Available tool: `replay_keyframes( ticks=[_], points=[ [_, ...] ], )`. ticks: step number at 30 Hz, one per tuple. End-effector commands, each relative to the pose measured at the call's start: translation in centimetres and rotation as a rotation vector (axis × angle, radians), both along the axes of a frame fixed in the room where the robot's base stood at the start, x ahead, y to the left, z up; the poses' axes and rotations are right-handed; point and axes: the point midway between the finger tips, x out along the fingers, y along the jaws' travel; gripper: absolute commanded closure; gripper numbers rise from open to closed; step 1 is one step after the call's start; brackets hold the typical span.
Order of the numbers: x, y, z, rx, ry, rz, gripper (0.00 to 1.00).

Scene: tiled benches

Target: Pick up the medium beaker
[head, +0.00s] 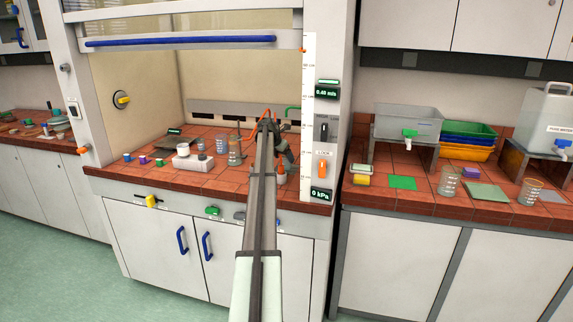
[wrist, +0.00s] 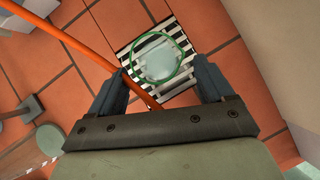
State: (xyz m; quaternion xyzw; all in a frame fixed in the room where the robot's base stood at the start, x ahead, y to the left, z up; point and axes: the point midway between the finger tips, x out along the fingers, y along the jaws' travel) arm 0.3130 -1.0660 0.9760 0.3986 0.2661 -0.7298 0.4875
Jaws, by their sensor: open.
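Two clear beakers stand in the fume hood, a smaller one (head: 222,143) and a larger one (head: 235,152) in front of it, left of my arm. Two more clear beakers stand on the right bench, one near its middle (head: 449,182) and one farther right (head: 530,192). I cannot tell which is the medium one. My gripper (head: 286,157) is inside the hood, right of the hood beakers and partly hidden by my arm. In the wrist view my gripper (wrist: 158,90) is open. A round pale thing with a green rim (wrist: 160,60) lies beyond the fingers.
A black-and-white striped square (wrist: 128,52) lies under the round thing. A red-topped bottle (head: 280,176) stands near the hood's front edge. A white device (head: 193,162) sits left of the hood beakers.

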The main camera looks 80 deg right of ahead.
Motion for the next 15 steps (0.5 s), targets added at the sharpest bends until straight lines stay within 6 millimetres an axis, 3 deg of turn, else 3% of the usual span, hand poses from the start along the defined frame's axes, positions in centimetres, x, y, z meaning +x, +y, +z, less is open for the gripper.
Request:
replay_keyframes(
  ticks=[9,15],
  points=[
    [-0.8,-2.4,-3.1,0.001,0.000,0.000,0.19],
    [-0.8,-2.5,-3.3,0.000,0.000,0.000,0.19]
  ],
)
